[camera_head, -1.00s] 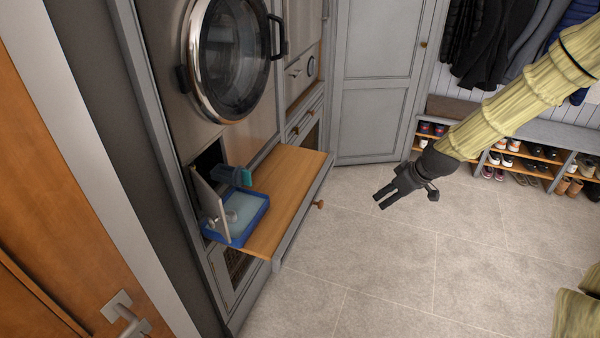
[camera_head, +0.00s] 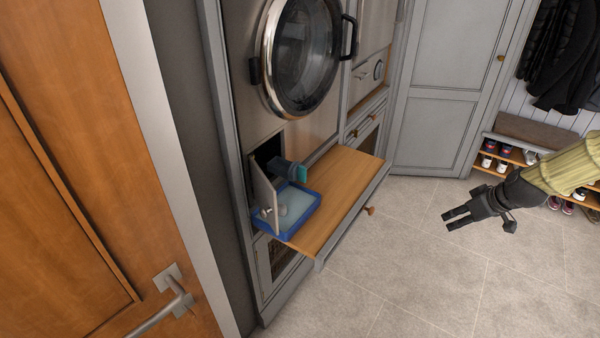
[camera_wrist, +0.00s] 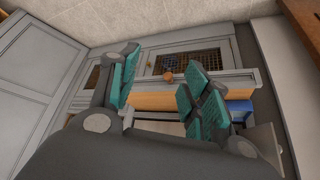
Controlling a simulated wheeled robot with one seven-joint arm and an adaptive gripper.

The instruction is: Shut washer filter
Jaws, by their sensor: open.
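The washer (camera_head: 240,105) has a round glass door above and a small square filter opening near its base. The grey filter flap (camera_head: 264,198) stands swung open at that opening. A dark filter with a teal end (camera_head: 291,171) sticks out of the opening. A blue tray (camera_head: 303,217) of pale liquid sits below it on a wooden pull-out shelf (camera_head: 345,185). My gripper (camera_head: 452,219) is open and empty over the floor, well to the right of the filter. In the wrist view its teal-padded fingers (camera_wrist: 158,92) are apart, with the blue tray (camera_wrist: 239,110) partly hidden behind them.
The shelf, with a round wooden knob (camera_head: 370,210), juts into the room between my gripper and the washer. A wooden door with a metal handle (camera_head: 172,293) is at the left. A shoe bench (camera_head: 540,140) stands at the right. The tiled floor (camera_head: 425,285) between is clear.

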